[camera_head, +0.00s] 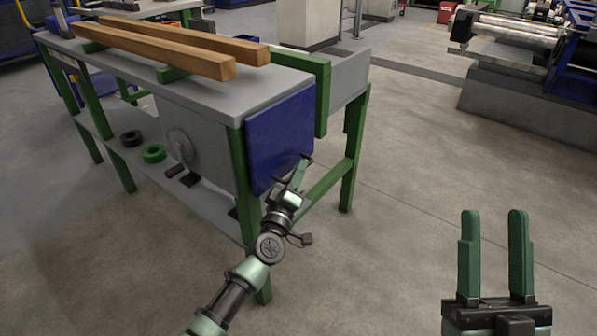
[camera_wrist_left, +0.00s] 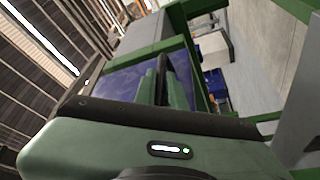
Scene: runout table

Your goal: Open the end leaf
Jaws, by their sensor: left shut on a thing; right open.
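The end leaf (camera_head: 283,132) is a blue panel hanging roughly upright at the near end of the runout table (camera_head: 215,88), below its grey top. It also shows behind the fingers in the left wrist view (camera_wrist_left: 115,85). My left gripper (camera_head: 299,172) is at the leaf's lower right edge, shut on a thin dark bar that looks like the leaf's handle. In the left wrist view my left gripper's green fingers (camera_wrist_left: 157,83) are close together around this dark bar, which they partly hide. My right gripper (camera_head: 494,250) is open and empty over bare floor, apart from the table.
Two wooden beams (camera_head: 180,42) lie along the table top. Green legs and a low shelf carry the table; black and green rings (camera_head: 153,153) lie on the shelf. A machine (camera_head: 530,90) stands at the back right. The floor right of the table is clear.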

